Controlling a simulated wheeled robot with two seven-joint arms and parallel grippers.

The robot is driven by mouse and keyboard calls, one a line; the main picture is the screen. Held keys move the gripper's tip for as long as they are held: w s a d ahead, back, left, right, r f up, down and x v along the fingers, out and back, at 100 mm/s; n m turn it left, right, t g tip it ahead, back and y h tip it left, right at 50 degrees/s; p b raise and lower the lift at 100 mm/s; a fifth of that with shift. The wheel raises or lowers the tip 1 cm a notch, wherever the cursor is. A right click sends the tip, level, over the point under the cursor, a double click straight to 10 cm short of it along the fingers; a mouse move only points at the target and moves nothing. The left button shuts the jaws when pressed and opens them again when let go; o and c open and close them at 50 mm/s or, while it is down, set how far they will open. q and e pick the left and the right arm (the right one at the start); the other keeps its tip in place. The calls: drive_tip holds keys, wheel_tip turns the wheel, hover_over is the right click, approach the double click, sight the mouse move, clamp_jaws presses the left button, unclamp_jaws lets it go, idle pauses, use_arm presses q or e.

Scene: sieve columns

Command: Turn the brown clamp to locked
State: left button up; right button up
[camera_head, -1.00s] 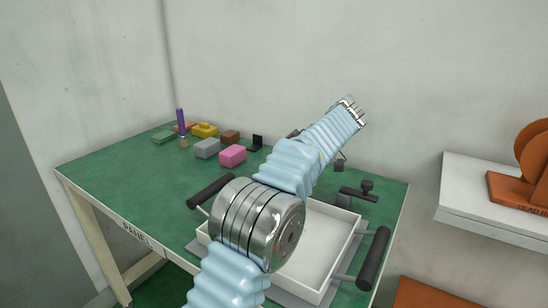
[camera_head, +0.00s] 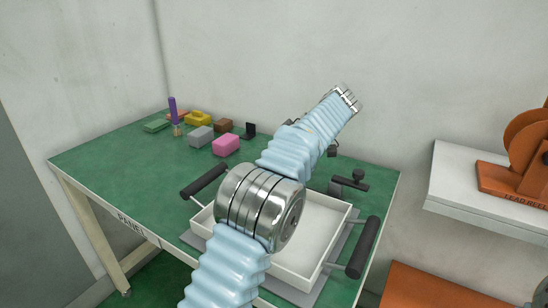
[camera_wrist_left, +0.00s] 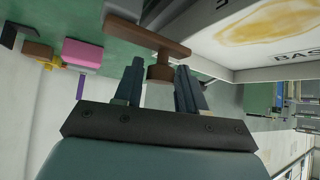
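The brown clamp (camera_wrist_left: 147,37) shows in the left wrist view as a flat bar on a short round stem, just beyond my left gripper. My left gripper (camera_wrist_left: 158,77) has its two dark fingers apart, one on each side of the stem. Narrow gaps seem to remain, though contact is hard to judge. My right gripper is in neither view.
A white tray (camera_head: 338,208) with black side handles stands on the green table (camera_head: 110,160). A pink block (camera_head: 226,146), a grey block (camera_head: 200,136), a yellow piece (camera_head: 198,118) and a brown block (camera_head: 223,125) lie at the back. A shelf (camera_head: 465,200) holds an orange reel (camera_head: 530,150).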

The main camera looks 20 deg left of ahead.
use_arm(q)
drive_tip(key=shift+o, duration=0.7)
drive_tip(key=shift+r, duration=0.2)
wheel_tip(320, 180, up, 2)
drive_tip(key=shift+r, duration=0.25)
drive_tip(key=s+d+r, duration=0.5)
drive_tip(key=s+r, duration=0.5)
drive_tip(key=s, duration=0.2)
drive_tip(key=shift+s+d, duration=0.4)
